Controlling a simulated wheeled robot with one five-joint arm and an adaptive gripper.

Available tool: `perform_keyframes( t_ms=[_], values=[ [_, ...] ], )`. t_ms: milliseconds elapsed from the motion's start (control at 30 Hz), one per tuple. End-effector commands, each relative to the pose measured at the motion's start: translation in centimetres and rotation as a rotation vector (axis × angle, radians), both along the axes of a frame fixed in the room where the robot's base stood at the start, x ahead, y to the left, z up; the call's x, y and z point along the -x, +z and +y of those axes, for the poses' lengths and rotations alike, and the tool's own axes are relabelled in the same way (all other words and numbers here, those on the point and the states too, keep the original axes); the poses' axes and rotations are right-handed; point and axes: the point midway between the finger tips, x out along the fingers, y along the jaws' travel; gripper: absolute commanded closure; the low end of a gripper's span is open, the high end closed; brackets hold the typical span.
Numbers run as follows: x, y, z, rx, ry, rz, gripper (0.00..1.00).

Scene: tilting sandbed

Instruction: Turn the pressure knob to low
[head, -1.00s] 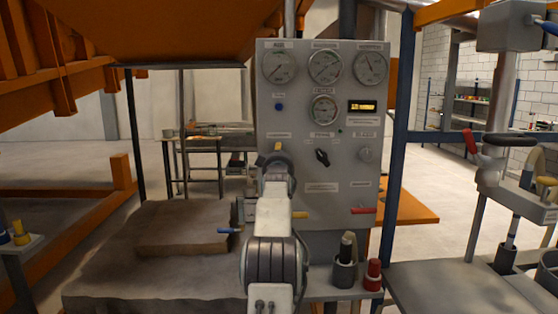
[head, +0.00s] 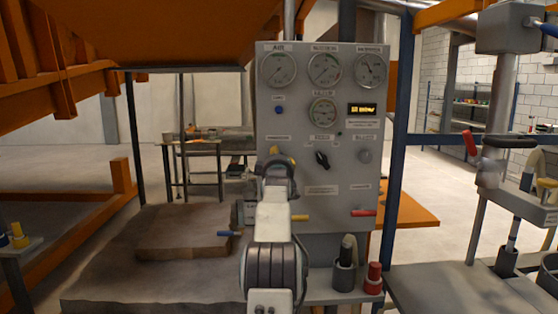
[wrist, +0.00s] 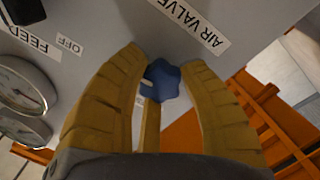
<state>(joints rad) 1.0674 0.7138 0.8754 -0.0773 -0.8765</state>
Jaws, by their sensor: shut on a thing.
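A grey control panel (head: 340,205) stands in front of me with gauges, knobs and labels. My gripper (head: 275,151) is at its left side, below a small label too small to read. In the wrist view, my gripper's tan fingers (wrist: 165,60) are shut on a blue lobed knob (wrist: 163,82), one finger on each side. A label reading AIR VALVE (wrist: 197,26) is close to this knob. In the head view my gripper hides the held knob. A black knob (head: 322,160) and a grey round knob (head: 365,157) are to its right. I cannot tell which is the pressure knob.
Several gauges (head: 323,68) and a lit display (head: 363,109) are above the knobs. A red-handled lever (head: 363,212) is low on the right. Cups (head: 344,276) stand on the shelf below. A sand-coloured block (head: 182,232) lies to the left.

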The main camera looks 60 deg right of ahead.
Motion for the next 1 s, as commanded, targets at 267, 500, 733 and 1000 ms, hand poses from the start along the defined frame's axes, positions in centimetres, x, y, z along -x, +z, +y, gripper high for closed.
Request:
perform_keyframes(
  t_ms=[267, 500, 733, 1000],
  values=[
    [0.0, 0.1, 0.0, 0.001, 0.001, -0.002, 0.46],
    [0.0, 0.0, 0.0, 0.000, 0.001, -0.001, 0.36],
    [0.0, 0.1, 0.1, 0.000, 0.001, -0.001, 0.36],
    [0.7, 0.0, 1.3, 0.000, 0.001, -0.001, 0.36]
  ],
)
